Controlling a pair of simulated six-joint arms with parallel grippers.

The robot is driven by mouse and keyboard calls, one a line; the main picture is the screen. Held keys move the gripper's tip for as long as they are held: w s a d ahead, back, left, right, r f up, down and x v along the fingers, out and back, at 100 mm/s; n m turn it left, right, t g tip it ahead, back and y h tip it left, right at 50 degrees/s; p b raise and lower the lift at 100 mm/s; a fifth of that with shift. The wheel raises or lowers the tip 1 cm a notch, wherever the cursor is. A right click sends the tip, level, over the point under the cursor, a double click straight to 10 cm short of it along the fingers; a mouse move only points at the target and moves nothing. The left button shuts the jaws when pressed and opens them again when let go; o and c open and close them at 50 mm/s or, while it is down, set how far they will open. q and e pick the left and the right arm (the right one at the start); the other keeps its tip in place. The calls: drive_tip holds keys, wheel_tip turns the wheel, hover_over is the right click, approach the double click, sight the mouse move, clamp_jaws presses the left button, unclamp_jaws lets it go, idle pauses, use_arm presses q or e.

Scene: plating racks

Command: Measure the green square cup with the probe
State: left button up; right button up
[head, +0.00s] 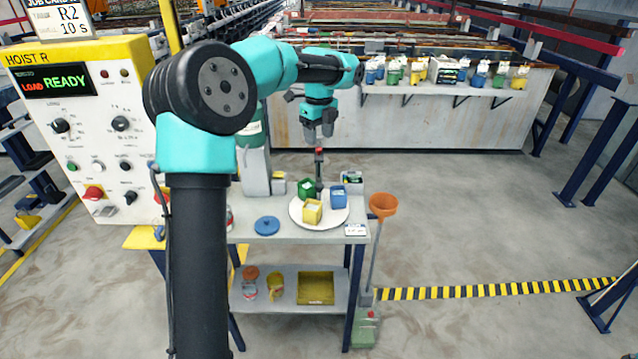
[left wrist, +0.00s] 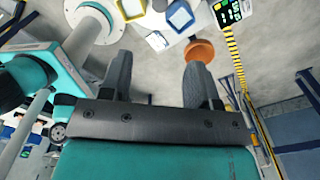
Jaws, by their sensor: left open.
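The green square cup (head: 306,189) stands on a round white plate (head: 318,222) on the small table, beside a yellow cup (head: 312,212) and a blue cup (head: 338,197). A dark upright probe with a red top (head: 319,168) stands among the cups; I cannot tell what its foot rests on. My left gripper (head: 319,137) is above the probe, pointing down. In the left wrist view its fingers (left wrist: 160,65) are apart with nothing between them. That view shows a yellow square rim (left wrist: 132,9) and a blue one (left wrist: 180,16) at the top; I see no green cup there. My right gripper is out of view.
A blue disc (head: 267,226) lies at the table's left front. A control panel (head: 85,130) is at the left. A shelf with several coloured cups (head: 440,72) runs behind.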

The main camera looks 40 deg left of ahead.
sight(319, 184)
use_arm(q)
drive_tip(key=shift+n, duration=0.3)
wheel_tip(319, 184, down, 18)
drive_tip(key=shift+r, duration=0.25)
idle(0.6)
clamp_jaws()
idle(0.4)
